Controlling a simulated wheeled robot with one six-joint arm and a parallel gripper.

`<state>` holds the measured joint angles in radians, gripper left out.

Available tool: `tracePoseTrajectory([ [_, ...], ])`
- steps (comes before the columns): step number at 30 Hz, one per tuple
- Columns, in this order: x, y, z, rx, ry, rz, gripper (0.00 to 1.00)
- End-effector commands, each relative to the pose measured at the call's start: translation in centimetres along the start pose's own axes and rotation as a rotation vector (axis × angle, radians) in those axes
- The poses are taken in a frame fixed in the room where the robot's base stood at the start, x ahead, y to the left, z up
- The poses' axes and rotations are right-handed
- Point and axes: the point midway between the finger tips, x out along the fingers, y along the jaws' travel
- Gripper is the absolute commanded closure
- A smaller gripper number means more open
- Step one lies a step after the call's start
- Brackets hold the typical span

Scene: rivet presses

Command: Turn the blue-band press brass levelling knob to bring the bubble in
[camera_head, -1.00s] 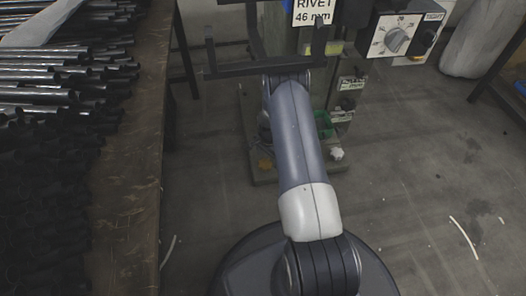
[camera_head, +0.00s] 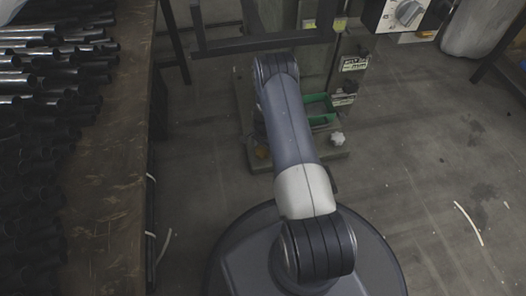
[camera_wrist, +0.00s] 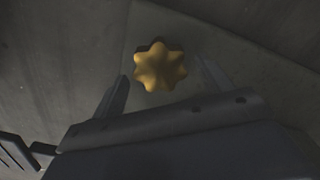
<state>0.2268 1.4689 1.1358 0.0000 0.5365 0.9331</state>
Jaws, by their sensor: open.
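The brass star-shaped knob (camera_wrist: 160,66) shows in the wrist view on the grey base plate. It also shows in the head view (camera_head: 262,152) at the front left corner of the press base (camera_head: 300,160). My gripper (camera_wrist: 162,72) is open, with one finger to each side of the knob in the picture. I see no clear contact. The head view does not show my gripper, as my arm covers that area. The blue band and the bubble cannot be made out.
A white knob (camera_head: 337,138) sits at the base's front right, near a green tray (camera_head: 318,108). A dial box (camera_head: 408,14) is at the upper right. A bench with dark tubes (camera_head: 125,200) runs along the left. Floor at right is mostly clear.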

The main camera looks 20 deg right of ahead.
Motion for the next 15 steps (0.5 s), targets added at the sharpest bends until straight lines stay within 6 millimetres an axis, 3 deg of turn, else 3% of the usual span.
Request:
tracePoseTrajectory([
  [3, 1.02, 0.02, 0.02, 0.000, 0.000, 0.000, 0.25],
  [12, 1.12, 0.01, 0.01, 0.000, 0.000, 0.000, 0.25],
  [15, 1.12, 0.02, 0.01, 0.000, 0.000, 0.000, 0.32],
])
